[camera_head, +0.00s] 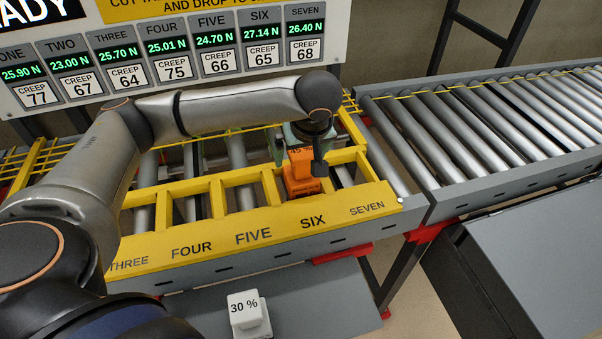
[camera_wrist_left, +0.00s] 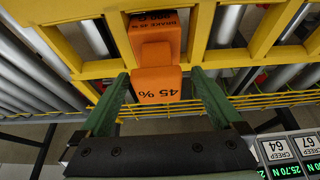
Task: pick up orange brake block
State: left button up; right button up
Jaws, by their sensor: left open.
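The orange brake block (camera_head: 302,187) sits in the yellow frame (camera_head: 235,238) on the rollers, behind the word SIX. In the left wrist view the block (camera_wrist_left: 155,45) shows its narrower upper part marked 45 % and a wider base with dark lettering. My left gripper (camera_head: 306,152) is over the block, pointing down, and partly hides its top. In the wrist view the green fingers of my left gripper (camera_wrist_left: 158,84) are apart, one on each side of the block's upper part. My right gripper is not in view.
A white block marked 30 % (camera_head: 248,312) stands on a grey surface (camera_head: 310,300) below the conveyor front. A display board (camera_head: 215,55) stands behind. Yellow dividers flank the orange block. A roller conveyor (camera_head: 490,125) extends right, with bare rollers.

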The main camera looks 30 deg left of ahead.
pick_arm(q)
jog(key=x, duration=0.5)
jog(key=shift+w+f, duration=0.15)
jog(key=shift+f, duration=0.25)
grip_shut()
jog(key=shift+r, duration=0.15)
dwell(0.6)
